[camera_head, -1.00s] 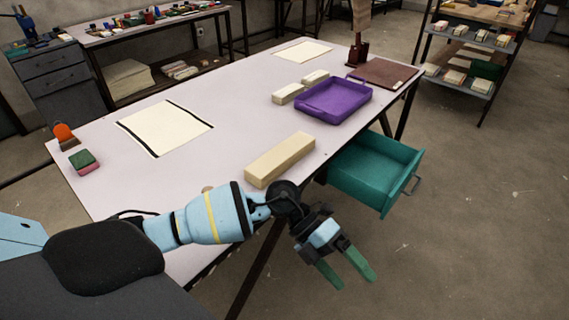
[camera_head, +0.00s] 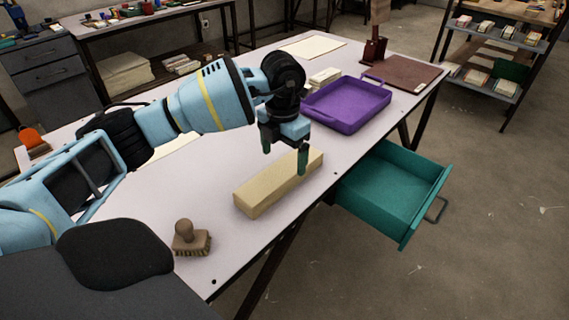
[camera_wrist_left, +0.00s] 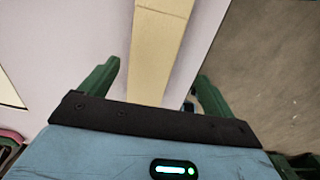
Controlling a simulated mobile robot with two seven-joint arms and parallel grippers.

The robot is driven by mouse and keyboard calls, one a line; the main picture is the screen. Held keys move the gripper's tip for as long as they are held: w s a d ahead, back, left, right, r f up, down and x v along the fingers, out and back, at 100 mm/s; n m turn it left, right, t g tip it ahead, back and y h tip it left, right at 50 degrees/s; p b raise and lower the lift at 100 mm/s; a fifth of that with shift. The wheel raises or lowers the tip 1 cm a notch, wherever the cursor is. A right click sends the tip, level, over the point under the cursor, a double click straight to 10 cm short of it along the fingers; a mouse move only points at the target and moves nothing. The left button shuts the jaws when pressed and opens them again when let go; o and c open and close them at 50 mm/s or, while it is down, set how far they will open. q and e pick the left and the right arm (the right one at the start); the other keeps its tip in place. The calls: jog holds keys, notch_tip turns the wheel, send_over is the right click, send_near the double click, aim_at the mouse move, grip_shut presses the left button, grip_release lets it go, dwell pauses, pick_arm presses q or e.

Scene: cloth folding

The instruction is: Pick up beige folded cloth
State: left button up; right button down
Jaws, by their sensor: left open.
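The beige folded cloth (camera_head: 262,197) is a long, narrow, block-like bundle lying near the front edge of the table. My left gripper (camera_head: 285,160) is open and empty, pointing down over the far end of the cloth; one finger overlaps the cloth in the head view. In the left wrist view the cloth (camera_wrist_left: 154,45) runs lengthwise between the two spread green fingers of the left gripper (camera_wrist_left: 158,70), with a gap on each side. I cannot tell the exact height between fingertips and cloth. My right gripper is not in view.
A purple tray (camera_head: 347,119) stands behind the cloth to the right. A teal drawer (camera_head: 385,190) sticks out below the table's (camera_head: 225,240) right edge. A wooden brush (camera_head: 190,240) stands at the front left. A brown mat (camera_head: 400,71) lies at the far end.

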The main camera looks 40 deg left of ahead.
aim_at(282, 170)
pick_arm(q)
jog(key=shift+w+a+r, duration=0.15)
jog(key=shift+w+a, duration=0.15)
jog(key=shift+s+d, duration=0.1)
jog(key=shift+s, duration=0.05)
jog(key=shift+f, duration=0.95)
jog(key=shift+a+f+b, duration=0.15)
jog(key=shift+f+b, duration=0.05)
jog(key=shift+f, duration=1.3)
jog(key=shift+a+f+b, duration=0.15)
jog(key=shift+f, duration=1.3)
jog(key=c, duration=1.2)
